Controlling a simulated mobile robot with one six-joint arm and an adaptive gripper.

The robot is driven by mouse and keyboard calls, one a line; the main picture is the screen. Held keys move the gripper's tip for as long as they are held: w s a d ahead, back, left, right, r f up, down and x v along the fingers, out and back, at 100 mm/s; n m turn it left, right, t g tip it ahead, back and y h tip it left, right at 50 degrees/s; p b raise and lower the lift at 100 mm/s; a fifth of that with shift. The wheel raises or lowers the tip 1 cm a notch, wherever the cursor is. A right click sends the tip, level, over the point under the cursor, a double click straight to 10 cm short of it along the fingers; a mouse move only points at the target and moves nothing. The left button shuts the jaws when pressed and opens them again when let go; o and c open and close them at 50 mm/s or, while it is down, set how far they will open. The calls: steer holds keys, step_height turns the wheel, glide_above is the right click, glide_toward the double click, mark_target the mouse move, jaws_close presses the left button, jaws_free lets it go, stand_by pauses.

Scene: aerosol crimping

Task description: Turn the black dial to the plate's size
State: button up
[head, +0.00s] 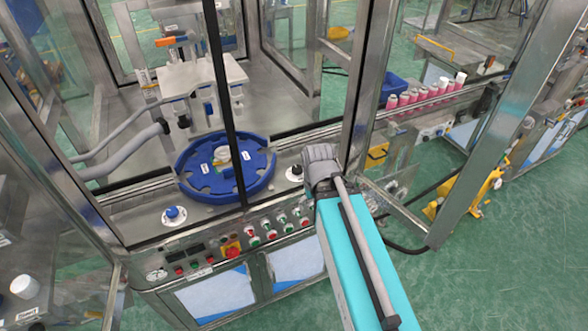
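A small black dial (297,170) sits on a white disc on the machine's deck, just right of the blue plate and left of my arm's grey end. The marks around it are too small to read. The round blue plate (262,182) has notches in its rim and lies flat on the deck behind a dark frame bar. It carries small white labels that I cannot read. My arm reaches in from the lower right, and its grey end is close to the dial. No gripper fingers show.
A blue knob (173,213) on a white disc stands at the deck's front left. A control panel with buttons and a red emergency stop (232,251) runs below. Metal frame posts (366,80) enclose the machine. Pink cans (403,99) line a conveyor at right.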

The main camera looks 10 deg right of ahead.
stand_by(0.5)
step_height(320, 180, down, 6)
steer(key=b, duration=0.5)
steer(key=shift+r+b, duration=0.2)
steer(key=shift+b, duration=0.1)
